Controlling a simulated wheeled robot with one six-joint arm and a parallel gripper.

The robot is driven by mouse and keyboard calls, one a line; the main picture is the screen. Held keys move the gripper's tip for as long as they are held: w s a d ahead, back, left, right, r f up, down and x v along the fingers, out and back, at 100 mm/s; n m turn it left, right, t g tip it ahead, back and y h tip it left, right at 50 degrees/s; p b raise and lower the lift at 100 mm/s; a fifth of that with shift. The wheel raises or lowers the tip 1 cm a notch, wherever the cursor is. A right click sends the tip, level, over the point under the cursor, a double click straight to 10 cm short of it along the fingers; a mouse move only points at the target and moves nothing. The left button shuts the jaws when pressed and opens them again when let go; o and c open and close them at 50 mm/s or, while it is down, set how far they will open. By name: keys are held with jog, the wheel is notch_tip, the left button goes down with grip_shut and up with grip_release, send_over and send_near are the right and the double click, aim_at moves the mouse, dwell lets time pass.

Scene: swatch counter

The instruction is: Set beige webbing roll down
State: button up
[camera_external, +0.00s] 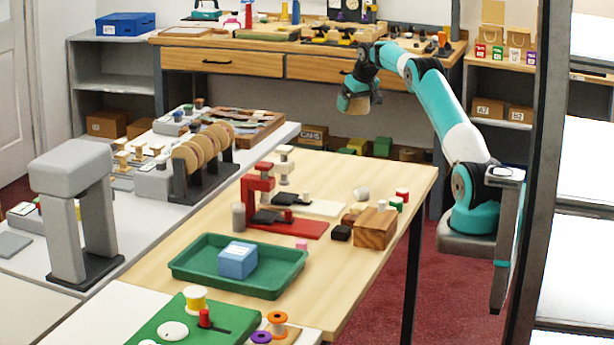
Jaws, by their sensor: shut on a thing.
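My gripper (356,103) hangs at the end of my teal and white arm, high above the far end of the wooden table (335,172). The roll is clear of the tabletop. The fingers are small in this view, and part of the roll is hidden by the gripper.
A green tray (190,272) holds a blue block (237,260). The table's far end is mostly bare. A drawer bench (320,68) stands behind.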

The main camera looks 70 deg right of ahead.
jog(key=w+a, duration=0.4)
jog(key=a, duration=0.3)
jog(key=w+a, duration=0.3)
jog(key=a, duration=0.5)
send_over(311, 187)
jog(key=shift+m, duration=0.3)
jog(key=f, duration=1.4)
jog(key=shift+s+a+f, duration=0.1)
jog(key=shift+s+a, duration=0.15)
jog(key=shift+s, duration=0.1)
jog(key=shift+f, duration=2.6)
jog(key=shift+f, duration=0.25)
jog(key=o, duration=0.7)
jog(key=shift+r, duration=0.35)
jog(key=v, duration=1.2)
jog(key=shift+b, duration=0.3)
